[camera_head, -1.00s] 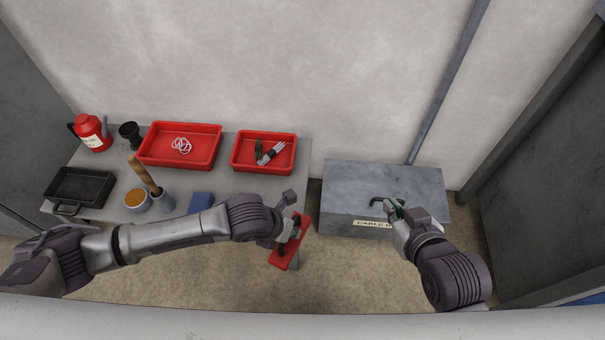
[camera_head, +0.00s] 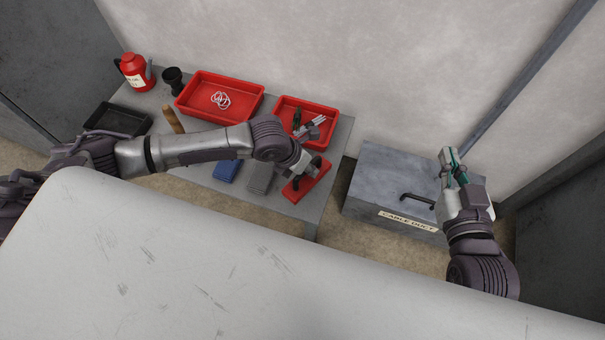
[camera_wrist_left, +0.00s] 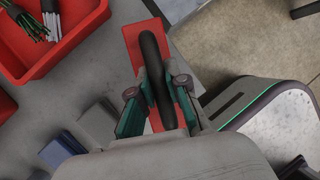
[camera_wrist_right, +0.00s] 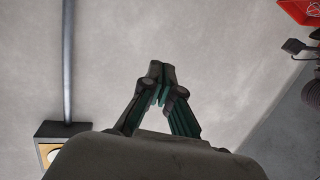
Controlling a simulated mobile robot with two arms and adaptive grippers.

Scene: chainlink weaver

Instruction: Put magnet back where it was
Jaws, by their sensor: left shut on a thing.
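The magnet is a red plate with a black bar handle (camera_head: 307,182). It is at the right front part of the grey table (camera_head: 325,150), right of a grey block. My left gripper (camera_head: 301,168) is shut on its black handle. The handle lies between the green finger pads in the left wrist view (camera_wrist_left: 155,85), with the red plate below it. I cannot tell whether the plate touches the tabletop. My right gripper (camera_head: 453,160) is shut and empty, raised over the right end of the metal box; its fingertips meet in the right wrist view (camera_wrist_right: 159,80).
A grey block (camera_head: 262,178) and a blue block (camera_head: 227,170) lie left of the magnet. Behind are a red tray with cables (camera_head: 330,139) and one with white rings (camera_head: 249,115). A metal cable duct box (camera_head: 380,165) stands right of the table, across a gap.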

